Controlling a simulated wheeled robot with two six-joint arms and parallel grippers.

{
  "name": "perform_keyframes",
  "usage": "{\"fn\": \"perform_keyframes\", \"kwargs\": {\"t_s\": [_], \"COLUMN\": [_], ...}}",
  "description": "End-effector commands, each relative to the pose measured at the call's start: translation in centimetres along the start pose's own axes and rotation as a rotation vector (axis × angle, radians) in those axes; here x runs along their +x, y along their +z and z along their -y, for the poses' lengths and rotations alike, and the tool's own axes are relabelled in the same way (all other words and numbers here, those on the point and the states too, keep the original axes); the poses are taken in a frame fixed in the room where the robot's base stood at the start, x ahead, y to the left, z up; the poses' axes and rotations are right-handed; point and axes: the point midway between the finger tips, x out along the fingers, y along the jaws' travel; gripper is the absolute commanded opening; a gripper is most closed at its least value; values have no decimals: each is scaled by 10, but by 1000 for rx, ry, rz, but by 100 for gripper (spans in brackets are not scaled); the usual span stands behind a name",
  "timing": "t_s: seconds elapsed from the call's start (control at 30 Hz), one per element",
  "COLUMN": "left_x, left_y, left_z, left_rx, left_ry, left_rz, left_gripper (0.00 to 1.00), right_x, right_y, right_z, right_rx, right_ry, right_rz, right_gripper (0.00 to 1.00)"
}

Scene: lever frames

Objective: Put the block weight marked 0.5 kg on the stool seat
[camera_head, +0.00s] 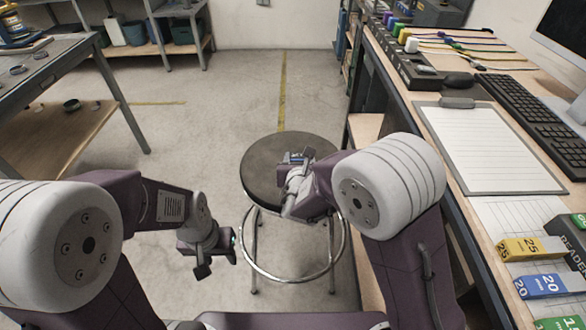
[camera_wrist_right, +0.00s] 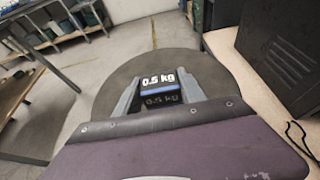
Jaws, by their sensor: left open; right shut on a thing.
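The round dark stool seat (camera_head: 262,165) is in the middle of the head view, on metal legs with a ring. My right gripper (camera_head: 297,164) is over the seat, shut on the dark block weight (camera_head: 294,157) with a blue band. In the right wrist view the block (camera_wrist_right: 160,84) reads "0.5 kg" and sits between the two fingers, with the seat (camera_wrist_right: 115,82) around it. I cannot tell whether the block touches the seat. My left gripper (camera_head: 218,264) is open and empty, low to the left of the stool.
A desk on the right holds a clipboard (camera_head: 485,148), a keyboard (camera_head: 535,115) and coloured blocks such as a yellow one marked 25 (camera_head: 530,247). A metal table (camera_head: 60,60) is at the left, shelves (camera_head: 165,45) at the back. The floor (camera_head: 215,110) behind the stool is clear.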

Motion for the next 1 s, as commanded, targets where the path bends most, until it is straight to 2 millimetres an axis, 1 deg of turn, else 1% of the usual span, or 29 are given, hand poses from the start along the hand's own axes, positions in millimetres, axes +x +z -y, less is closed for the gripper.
{"fn": "perform_keyframes", "kwargs": {"t_s": [0.03,0.1,0.2,0.33,0.37,0.5,0.57,0.77,0.93,0.97,1.0], "left_x": [2,2,2,4,5,17,20,18,23,23,22], "left_y": [0,0,0,0,0,2,2,2,2,2,2], "left_z": [0,0,0,0,0,0,0,0,0,0,0], "left_rx": [0,0,0,0,0,0,0,0,0,0,0], "left_ry": [0,0,0,0,0,0,0,0,0,0,0], "left_rz": [0,0,0,0,0,0,0,0,0,0,0], "left_gripper": [47,47,47,47,47,47,47,47,47,47,47], "right_x": [8,14,18,20,21,30,34,34,35,35,35], "right_y": [-3,-4,-5,-8,-11,-35,-43,-42,-46,-47,-46], "right_z": [-8,-14,-18,-18,-18,-18,-18,-18,-18,-17,-17], "right_rx": [1,1,2,1,1,0,-1,2,2,1,1], "right_ry": [0,1,-1,-1,-1,-2,-1,-1,-1,-1,-1], "right_rz": [3,4,4,3,3,1,2,4,4,1,1], "right_gripper": [0,0,0,0,0,0,0,0,0,50,61]}}
